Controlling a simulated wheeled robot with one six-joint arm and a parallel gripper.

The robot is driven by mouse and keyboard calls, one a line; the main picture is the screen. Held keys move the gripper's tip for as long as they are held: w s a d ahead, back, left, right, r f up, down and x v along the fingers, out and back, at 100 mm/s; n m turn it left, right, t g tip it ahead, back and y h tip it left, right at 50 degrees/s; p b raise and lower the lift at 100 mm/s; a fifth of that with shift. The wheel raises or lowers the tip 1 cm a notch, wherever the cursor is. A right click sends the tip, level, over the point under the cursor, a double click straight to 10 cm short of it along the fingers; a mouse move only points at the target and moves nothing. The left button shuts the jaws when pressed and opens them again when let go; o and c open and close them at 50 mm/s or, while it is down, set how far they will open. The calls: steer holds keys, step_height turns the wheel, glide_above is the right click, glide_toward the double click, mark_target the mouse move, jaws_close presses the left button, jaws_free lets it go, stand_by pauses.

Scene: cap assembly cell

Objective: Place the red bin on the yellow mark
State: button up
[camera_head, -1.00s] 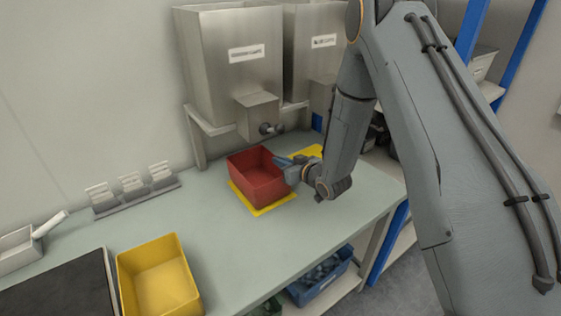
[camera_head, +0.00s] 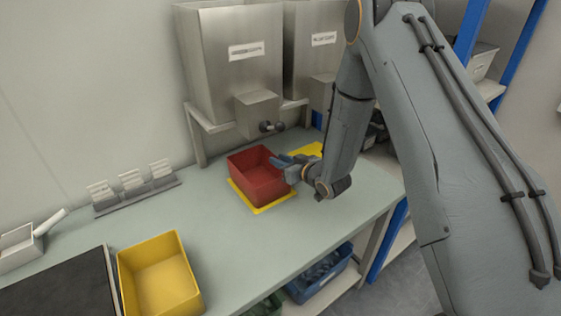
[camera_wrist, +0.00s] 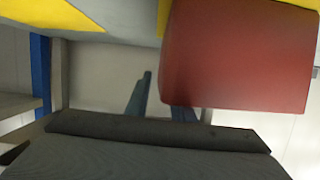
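The red bin (camera_head: 259,177) stands upright on the bench, on top of a yellow mark (camera_head: 273,206) whose front edges show around its base. My gripper (camera_head: 284,161) is at the bin's right rim. In the wrist view, the bin's red wall (camera_wrist: 235,60) fills the upper right. One finger of my gripper (camera_wrist: 160,95) is outside the bin with a small gap to it. The other finger's tip is hidden behind the wall. The fingers look spread apart, with the bin's edge between them.
A second yellow mark (camera_head: 308,150) lies behind my gripper. A yellow bin (camera_head: 160,280) stands at the front left, beside a dark mat (camera_head: 65,290). Steel hoppers (camera_head: 232,65) stand at the back. The bench's right edge (camera_head: 365,224) is near my gripper.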

steer(key=s+d+r+m+g+h+b, duration=0.2)
steer(key=s+d+g+h, duration=0.15)
steer(key=s+d, duration=0.55)
steer(key=s+d+r+m+g+h+b, duration=0.1)
steer(key=s+d+r+m+g+h, duration=0.2)
steer(key=s+d, duration=0.55)
steer(key=s+r+g+h, duration=0.1)
steer(key=s+g, duration=0.1)
steer(key=s, duration=0.6)
steer(key=s+r+m+g+h, duration=0.1)
steer(key=s+r+g, duration=0.1)
steer(key=s, duration=0.7)
steer(key=shift+r+g, duration=0.3)
steer(key=shift+g, duration=0.05)
